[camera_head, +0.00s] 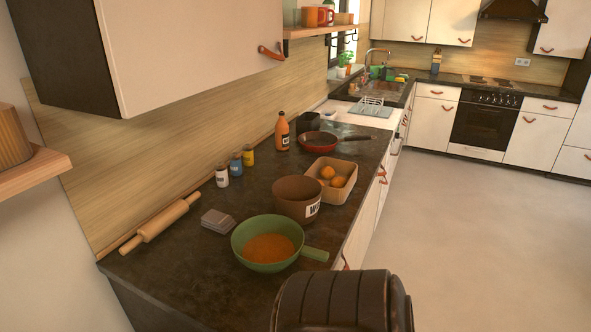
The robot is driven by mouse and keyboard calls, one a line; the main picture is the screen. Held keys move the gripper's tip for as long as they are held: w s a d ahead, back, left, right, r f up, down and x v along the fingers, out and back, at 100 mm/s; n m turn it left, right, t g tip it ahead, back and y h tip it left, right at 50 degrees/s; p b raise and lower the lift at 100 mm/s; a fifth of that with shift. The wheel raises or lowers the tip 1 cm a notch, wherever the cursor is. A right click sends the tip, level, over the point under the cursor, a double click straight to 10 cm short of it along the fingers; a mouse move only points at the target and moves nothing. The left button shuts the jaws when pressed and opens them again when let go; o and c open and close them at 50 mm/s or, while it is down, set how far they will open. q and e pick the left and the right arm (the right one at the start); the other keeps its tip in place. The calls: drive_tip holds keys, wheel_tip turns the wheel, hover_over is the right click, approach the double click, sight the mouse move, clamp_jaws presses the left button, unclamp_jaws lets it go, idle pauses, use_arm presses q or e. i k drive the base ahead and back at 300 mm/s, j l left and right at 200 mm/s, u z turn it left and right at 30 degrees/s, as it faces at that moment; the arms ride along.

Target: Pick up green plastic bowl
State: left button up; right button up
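A green plastic bowl (241,245) with a short handle pointing right sits upright on the dark countertop (185,275), near its front edge. Orange-brown contents cover the inside bottom of the bowl. Neither of my grippers shows in the head view, so no finger is seen at the bowl.
A brown pot (291,203) with a label stands close behind the bowl. Beyond are a wooden box (345,191) with oranges, a red pan (318,141) and an orange bottle (282,131). Grey coasters (218,220) and a rolling pin (160,224) lie left. Floor (465,235) is clear at right.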

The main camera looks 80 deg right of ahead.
sight(268, 244)
drive_tip(key=z, duration=2.2)
